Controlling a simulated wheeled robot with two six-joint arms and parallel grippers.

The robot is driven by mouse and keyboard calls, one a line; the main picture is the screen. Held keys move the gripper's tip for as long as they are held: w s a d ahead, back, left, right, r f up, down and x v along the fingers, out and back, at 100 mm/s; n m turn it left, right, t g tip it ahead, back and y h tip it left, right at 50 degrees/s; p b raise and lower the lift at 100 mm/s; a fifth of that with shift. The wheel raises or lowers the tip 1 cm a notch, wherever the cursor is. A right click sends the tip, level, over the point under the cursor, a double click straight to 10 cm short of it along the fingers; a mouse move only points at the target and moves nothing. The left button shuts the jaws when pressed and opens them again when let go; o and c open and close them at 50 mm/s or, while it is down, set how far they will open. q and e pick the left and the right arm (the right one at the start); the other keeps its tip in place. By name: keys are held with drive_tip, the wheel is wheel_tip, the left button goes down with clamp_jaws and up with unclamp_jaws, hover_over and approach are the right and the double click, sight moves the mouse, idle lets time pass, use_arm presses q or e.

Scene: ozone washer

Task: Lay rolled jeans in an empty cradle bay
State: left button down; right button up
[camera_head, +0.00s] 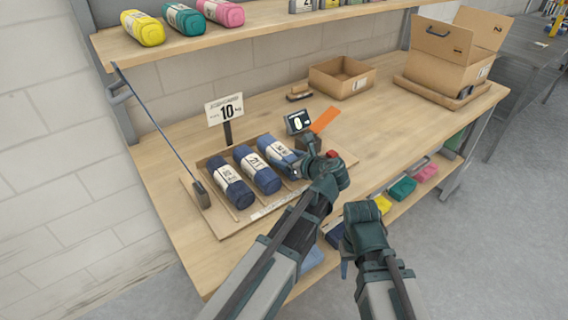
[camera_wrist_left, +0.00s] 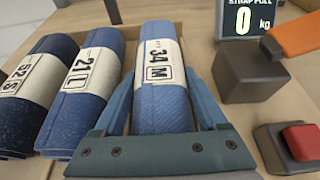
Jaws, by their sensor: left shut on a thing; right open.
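A cardboard cradle tray (camera_head: 220,222) lies on the bench. My left gripper (camera_head: 299,168) is shut on this roll, one finger on each side, at the tray. Whether the roll bears on the bay floor is hidden. My right gripper (camera_head: 359,236) is open and empty, off the bench's front edge.
An open box (camera_head: 342,78) and a larger carton (camera_head: 447,62) stand further right.

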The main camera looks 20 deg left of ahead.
use_arm(q)
drive_tip(key=shift+f, duration=0.15)
drive_tip(key=shift+c, duration=1.9)
unclamp_jaws()
drive_tip(key=shift+f, duration=0.1)
drive_tip(key=o, duration=0.4)
